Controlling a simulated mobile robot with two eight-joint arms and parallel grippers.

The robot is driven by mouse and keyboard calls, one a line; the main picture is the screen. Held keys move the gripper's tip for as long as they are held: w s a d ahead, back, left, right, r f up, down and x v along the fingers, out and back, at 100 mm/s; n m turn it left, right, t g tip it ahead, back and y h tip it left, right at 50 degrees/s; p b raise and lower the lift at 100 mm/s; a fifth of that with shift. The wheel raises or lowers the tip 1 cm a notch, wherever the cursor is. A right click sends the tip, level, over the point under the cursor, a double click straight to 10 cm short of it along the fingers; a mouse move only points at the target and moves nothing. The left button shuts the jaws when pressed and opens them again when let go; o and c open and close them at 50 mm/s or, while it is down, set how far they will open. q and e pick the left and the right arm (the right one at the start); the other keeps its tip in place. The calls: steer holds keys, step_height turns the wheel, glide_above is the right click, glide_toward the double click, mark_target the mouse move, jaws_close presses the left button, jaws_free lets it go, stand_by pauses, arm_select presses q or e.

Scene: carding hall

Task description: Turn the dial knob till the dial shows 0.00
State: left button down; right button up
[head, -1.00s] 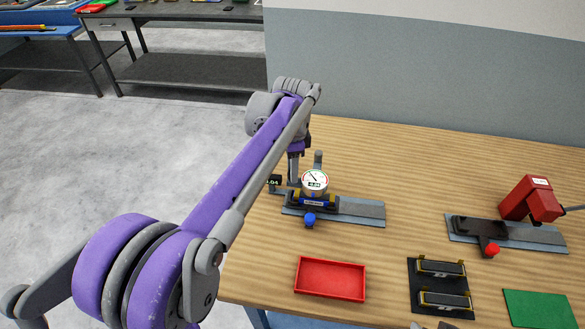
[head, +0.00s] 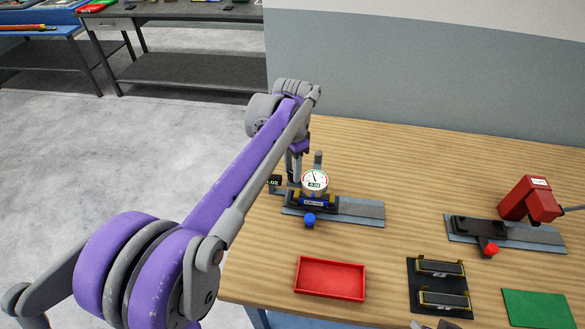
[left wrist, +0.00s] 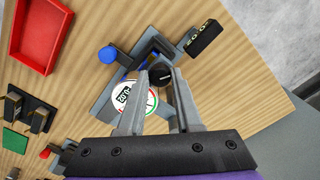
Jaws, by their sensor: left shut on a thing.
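The round white dial (head: 314,181) stands on a gauge fixture (head: 350,211) at the middle of the wooden table. Its small readout looks like -0.02, with the sign hard to read, and its needle points up, slightly left. The dial is partly hidden behind a finger in the left wrist view (left wrist: 150,101). My left gripper (head: 294,177) is at the dial's left side. In the left wrist view, its fingers (left wrist: 160,76) are shut on the black dial knob (left wrist: 160,73). A grey piece at the head view's bottom edge may be my right gripper (head: 432,325); its jaws cannot be made out.
A black display box (head: 274,182) ending in .02 stands left of the dial. A blue knob (head: 309,219) sits at the fixture's front. A red tray (head: 330,260), black holder (head: 412,278), green mat (head: 538,309) and red-headed device (head: 530,198) lie nearby. The table behind is clear.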

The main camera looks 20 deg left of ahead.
arm_select(q)
steer(key=c, duration=0.6)
jaws_free()
step_height(320, 180, up, 11)
steer(key=shift+f+p, duration=0.1)
steer(key=shift+p, duration=0.3)
